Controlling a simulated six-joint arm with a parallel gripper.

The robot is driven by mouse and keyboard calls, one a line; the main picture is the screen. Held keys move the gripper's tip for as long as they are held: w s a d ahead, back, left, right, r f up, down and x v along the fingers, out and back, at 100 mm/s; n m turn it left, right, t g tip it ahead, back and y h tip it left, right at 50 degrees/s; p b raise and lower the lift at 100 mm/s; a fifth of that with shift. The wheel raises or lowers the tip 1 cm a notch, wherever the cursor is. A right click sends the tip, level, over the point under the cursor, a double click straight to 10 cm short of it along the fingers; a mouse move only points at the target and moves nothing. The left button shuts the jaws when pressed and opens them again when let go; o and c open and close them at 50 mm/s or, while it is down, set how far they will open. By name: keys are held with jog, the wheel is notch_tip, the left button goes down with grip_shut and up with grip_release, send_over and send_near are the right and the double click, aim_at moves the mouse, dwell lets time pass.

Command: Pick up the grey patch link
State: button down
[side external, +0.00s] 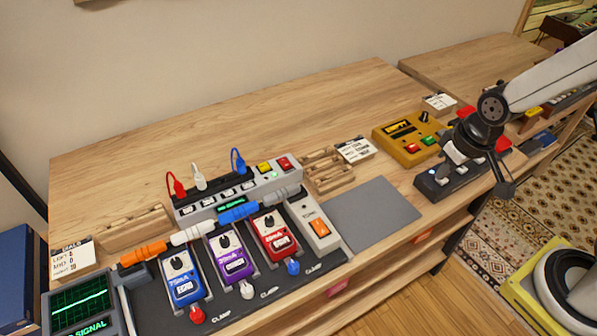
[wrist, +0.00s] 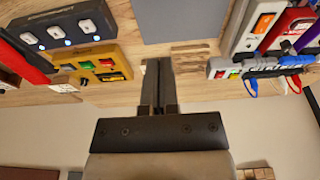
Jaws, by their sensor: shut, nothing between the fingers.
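The grey patch link (side external: 283,196) lies at the right end of a row of links, right of the blue link (side external: 238,211), in front of the grey power box. In the wrist view the grey link (wrist: 262,73) shows at the right, beside blue cables and partly hard to make out. My gripper (side external: 447,144) is over the right part of the bench, above the black footswitch and well to the right of the link. In the wrist view my gripper (wrist: 158,66) has its fingers together, with nothing between them.
A white link (side external: 191,232) and an orange link (side external: 143,254) continue the row. Pedals (side external: 232,258) stand in front of it. The power box (side external: 240,190) has upright cable plugs behind the links. A yellow box (side external: 408,138) and black footswitch (side external: 462,180) stand near my gripper. The grey mat (side external: 375,205) is bare.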

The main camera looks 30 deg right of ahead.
jog(key=shift+c, duration=2)
grip_release()
jog(key=n+g+y, duration=0.3)
jog(key=n+y, duration=0.1)
jog(key=n, duration=1.4)
send_near(282, 191)
jog(key=shift+s+d+f, duration=0.2)
jog(key=shift+d+f, duration=0.1)
jog(key=shift+f, duration=0.4)
jog(key=shift+w+a+f+y, duration=0.1)
jog(key=shift+a+y, duration=0.1)
jog(key=shift+y, duration=0.1)
jog(key=shift+x, duration=3.25)
jog(key=shift+a+f, duration=0.4)
jog(key=shift+f, duration=0.1)
